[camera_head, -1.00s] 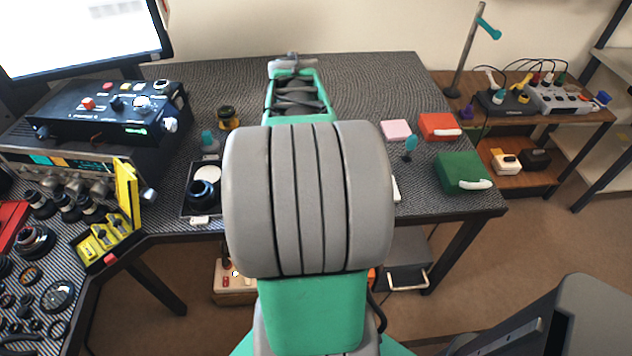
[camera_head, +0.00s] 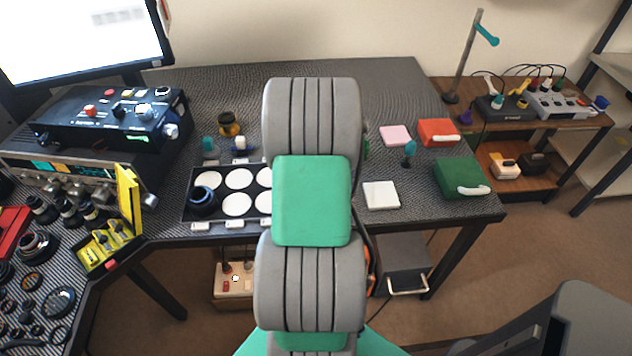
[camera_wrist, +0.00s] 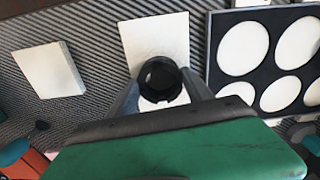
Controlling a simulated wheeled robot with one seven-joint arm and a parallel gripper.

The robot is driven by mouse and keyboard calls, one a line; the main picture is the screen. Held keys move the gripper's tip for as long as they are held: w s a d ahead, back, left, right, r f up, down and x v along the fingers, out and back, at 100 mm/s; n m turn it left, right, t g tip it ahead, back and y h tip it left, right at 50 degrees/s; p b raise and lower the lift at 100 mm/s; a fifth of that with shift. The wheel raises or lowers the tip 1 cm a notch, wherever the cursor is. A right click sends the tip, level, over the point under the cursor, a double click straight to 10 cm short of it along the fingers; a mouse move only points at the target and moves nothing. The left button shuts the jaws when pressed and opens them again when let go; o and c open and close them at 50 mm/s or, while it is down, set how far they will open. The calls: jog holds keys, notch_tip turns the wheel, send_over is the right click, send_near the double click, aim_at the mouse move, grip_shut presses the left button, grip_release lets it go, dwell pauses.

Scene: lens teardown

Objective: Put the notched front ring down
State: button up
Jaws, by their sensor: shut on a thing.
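The notched front ring (camera_wrist: 160,78) is a short black ring with a dark opening in the wrist view. My gripper (camera_wrist: 160,84) is shut on it, one grey finger on each side. The ring shows in front of a white square pad (camera_wrist: 155,36). I cannot tell whether it touches the pad or hangs above it. In the head view my arm hides the gripper, the ring and this pad.
A dark tray (camera_wrist: 213,62) with white round places lies right of the ring in the wrist view; in the head view a black lens barrel (camera_head: 203,201) stands at its left end. Another white pad (camera_head: 381,195), a green case (camera_head: 461,174) and a teal-handled tool (camera_head: 410,149) are right of my arm.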

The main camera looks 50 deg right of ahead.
jog(key=shift+f, duration=0.2)
jog(key=o, duration=1.7)
jog(key=shift+o, duration=0.2)
jog(key=shift+r, duration=0.1)
notch_tip(320, 180, up, 12)
jog(key=w+a+r+n+t, duration=0.1)
jog(key=w+a+r+n, duration=0.15)
jog(key=a, duration=0.75)
jog(key=w+a+r+n, duration=0.15)
jog(key=w+a, duration=0.25)
jog(key=a, duration=0.5)
jog(key=s+a+f+n+t, duration=0.1)
jog(key=s+a+n, duration=0.1)
jog(key=a, duration=0.7)
jog(key=s+a+f+n, duration=0.1)
jog(key=s+a+n, duration=0.1)
jog(key=a, duration=0.6)
jog(key=shift+s+a+f+n+t, duration=0.3)
jog(key=shift+a+f+n+t, duration=0.05)
jog(key=shift+n+t, duration=0.05)
